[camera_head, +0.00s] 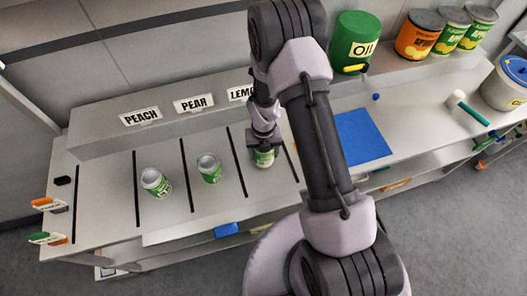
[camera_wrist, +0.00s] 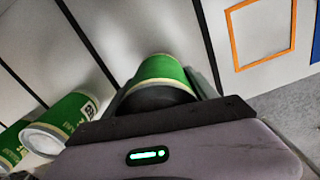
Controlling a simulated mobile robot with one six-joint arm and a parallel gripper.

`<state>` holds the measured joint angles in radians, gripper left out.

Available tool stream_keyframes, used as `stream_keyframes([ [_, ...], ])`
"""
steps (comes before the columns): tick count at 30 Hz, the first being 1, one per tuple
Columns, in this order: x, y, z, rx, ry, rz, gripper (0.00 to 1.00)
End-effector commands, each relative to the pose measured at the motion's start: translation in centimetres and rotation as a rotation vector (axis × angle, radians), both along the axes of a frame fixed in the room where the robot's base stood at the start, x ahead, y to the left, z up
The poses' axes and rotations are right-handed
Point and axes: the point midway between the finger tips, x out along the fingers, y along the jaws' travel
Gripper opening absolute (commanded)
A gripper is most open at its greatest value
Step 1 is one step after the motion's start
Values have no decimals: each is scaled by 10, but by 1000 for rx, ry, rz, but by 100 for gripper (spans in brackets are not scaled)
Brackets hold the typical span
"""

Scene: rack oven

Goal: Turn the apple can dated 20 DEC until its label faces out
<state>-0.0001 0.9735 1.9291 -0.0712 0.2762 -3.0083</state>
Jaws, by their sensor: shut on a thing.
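My gripper (camera_head: 262,142) reaches down over the shelf and is shut on a green can (camera_head: 263,158), which stands in the lane below the third sign. In the wrist view the held can (camera_wrist: 163,72) shows a plain green side with a pale rim, between the fingers. No printed date or fruit name can be read on it. Two other green-and-white cans stand to its left, one in the pear lane (camera_head: 209,168) and one in the peach lane (camera_head: 155,182). The wrist view also shows a neighbouring can (camera_wrist: 70,118) with a dark printed patch.
Black dividers (camera_head: 187,175) separate the lanes. Signs read PEACH (camera_head: 140,116) and PEAR (camera_head: 194,103); the third is partly hidden by my arm. A blue mat (camera_head: 362,137) lies to the right. A green OIL container (camera_head: 357,43) and several cans (camera_head: 419,35) stand behind.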

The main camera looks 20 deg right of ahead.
Motion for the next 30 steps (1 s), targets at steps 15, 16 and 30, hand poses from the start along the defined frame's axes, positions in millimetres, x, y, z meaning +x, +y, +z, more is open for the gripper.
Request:
stream_keyframes([
  [15,0,0,-21,0,-1,0,0],
  [16,0,0,-22,0,-1,0,0],
  [30,0,0,-30,0,0,0,92],
])
